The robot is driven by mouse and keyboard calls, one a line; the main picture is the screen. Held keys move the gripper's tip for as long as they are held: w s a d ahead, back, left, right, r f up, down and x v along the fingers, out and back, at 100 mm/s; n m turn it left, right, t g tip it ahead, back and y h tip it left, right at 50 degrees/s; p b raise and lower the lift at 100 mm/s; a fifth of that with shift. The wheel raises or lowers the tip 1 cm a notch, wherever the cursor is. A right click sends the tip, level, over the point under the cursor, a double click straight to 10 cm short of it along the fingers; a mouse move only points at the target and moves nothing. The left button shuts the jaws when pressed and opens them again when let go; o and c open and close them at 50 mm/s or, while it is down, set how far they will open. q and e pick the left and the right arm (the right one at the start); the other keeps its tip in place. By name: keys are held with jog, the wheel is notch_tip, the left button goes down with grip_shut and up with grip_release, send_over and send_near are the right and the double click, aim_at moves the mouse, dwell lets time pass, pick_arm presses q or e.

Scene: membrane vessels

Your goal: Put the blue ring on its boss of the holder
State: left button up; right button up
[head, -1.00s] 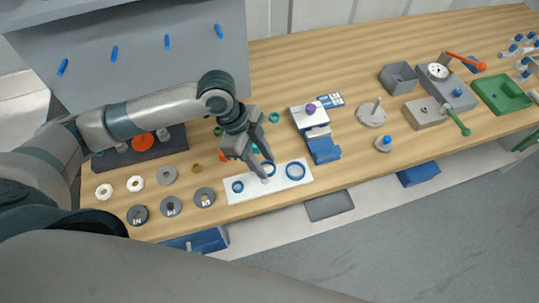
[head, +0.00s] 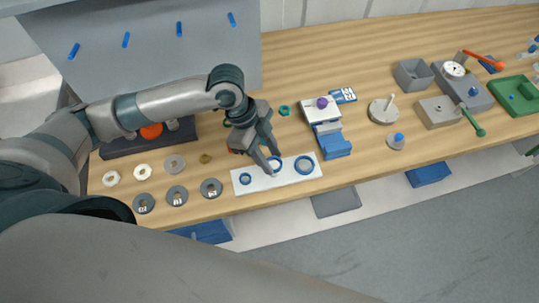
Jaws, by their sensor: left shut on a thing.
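A white flat plate (head: 288,180) lies near the table's front edge. Which part is the holder's boss is too small to tell. My right gripper is not in view.
Several grey and white washers (head: 177,195) lie left of the plate. A dark rack (head: 118,149) stands behind them. A grey disc with a post (head: 383,110) is farther right. Bare wood lies between.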

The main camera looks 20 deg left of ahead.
pick_arm(q)
jog(key=shift+f+b, duration=0.75)
jog(key=shift+f, duration=0.05)
jog(key=shift+f+b, duration=0.7)
jog(key=shift+b, duration=0.2)
jog(key=shift+f, duration=0.7)
jog(key=o, duration=0.8)
jog(key=shift+o, duration=1.3)
